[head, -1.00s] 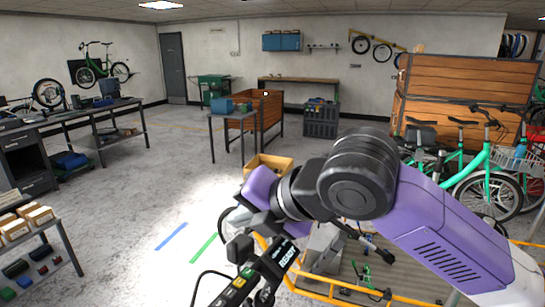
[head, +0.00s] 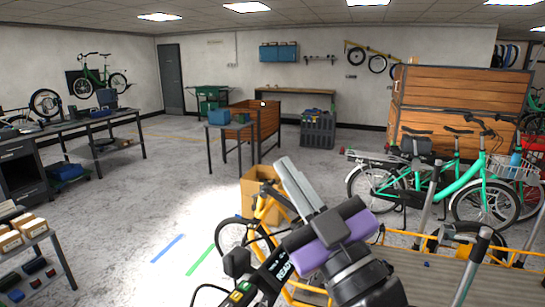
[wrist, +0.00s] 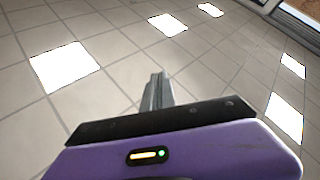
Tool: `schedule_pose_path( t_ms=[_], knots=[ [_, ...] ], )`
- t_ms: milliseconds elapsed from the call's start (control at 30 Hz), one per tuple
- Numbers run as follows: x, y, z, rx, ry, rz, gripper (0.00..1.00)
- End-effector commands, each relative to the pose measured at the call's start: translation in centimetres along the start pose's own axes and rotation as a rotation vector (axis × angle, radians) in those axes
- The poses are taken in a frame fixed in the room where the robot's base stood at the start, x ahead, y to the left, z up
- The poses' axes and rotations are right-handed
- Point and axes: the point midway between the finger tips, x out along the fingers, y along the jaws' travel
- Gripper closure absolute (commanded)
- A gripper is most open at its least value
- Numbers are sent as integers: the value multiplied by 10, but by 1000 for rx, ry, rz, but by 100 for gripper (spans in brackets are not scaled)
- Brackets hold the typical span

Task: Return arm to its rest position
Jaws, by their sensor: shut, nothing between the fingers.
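My gripper (head: 284,163) shows in the lower middle of the head view. Its grey fingers are together, empty, and point up and to the left. In the wrist view my gripper (wrist: 158,76) has its fingers together with nothing between them, against the ceiling. The purple wrist housing fills the bottom of that view. The rest of my arm runs down out of the head view's lower edge.
A yellow cargo bike (head: 308,282) is close in front, partly hidden by my arm. A cardboard box (head: 252,190) stands behind the gripper. Green bikes (head: 480,190) stand at right. A shelf with boxes (head: 25,232) is at left. The middle floor is open.

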Motion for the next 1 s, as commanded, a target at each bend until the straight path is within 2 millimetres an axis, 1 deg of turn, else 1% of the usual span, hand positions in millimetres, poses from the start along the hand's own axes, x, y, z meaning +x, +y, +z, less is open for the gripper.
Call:
schedule_pose_path(
  t_ms=[33,167,200,267,300,367,400,467,500,567,600,667,700,767,800,833,1000],
  knots=[
    [-16,4,10,61,-11,51,100],
    [-57,15,30,185,-29,172,100],
    [-70,17,36,219,-37,206,100],
    [-91,18,46,262,-50,255,100],
    [-106,19,52,287,-61,287,100],
    [-129,19,60,321,-78,330,100],
    [-144,18,66,341,-92,358,100],
    [-168,17,73,366,-113,396,100],
    [-183,14,78,381,-128,418,100],
    [-207,11,83,398,-154,450,100],
    [-223,9,86,406,-172,468,100],
    [-247,4,90,417,-202,492,100],
    [-262,0,92,420,-224,505,100],
    [-286,-6,95,424,-259,520,100],
    [-302,-10,96,425,-284,529,100],
    [-313,-13,96,424,-304,533,100],
    [-377,-31,94,402,-431,535,100]
  ],
)
